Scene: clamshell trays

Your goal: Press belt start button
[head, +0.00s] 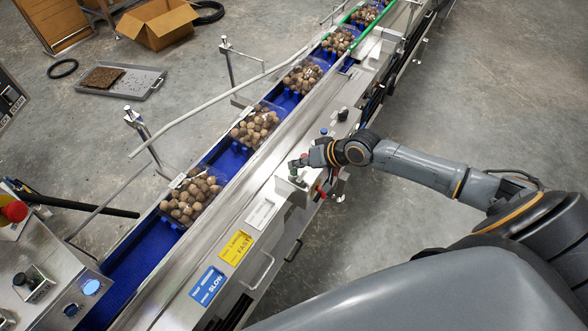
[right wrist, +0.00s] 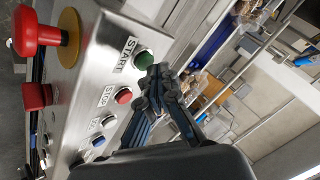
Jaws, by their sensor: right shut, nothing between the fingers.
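In the right wrist view a green button (right wrist: 144,60) sits beside a START label (right wrist: 125,54) on a steel control box (right wrist: 85,85). My right gripper (right wrist: 152,78) is shut and empty, its fingertips right at the green button's edge; I cannot tell whether they touch it or whether it is pressed in. In the head view my right gripper (head: 302,163) is over the control box on the belt's right side, and partly hides the box. My left gripper is not in view.
A red button (right wrist: 123,95) with a STOP label, a white one (right wrist: 109,122) and a blue one (right wrist: 98,140) line the box. A red mushroom knob (right wrist: 38,32) is on its yellow base. Clamshell trays (head: 192,196) of brown round items stand on the blue belt (head: 125,262).

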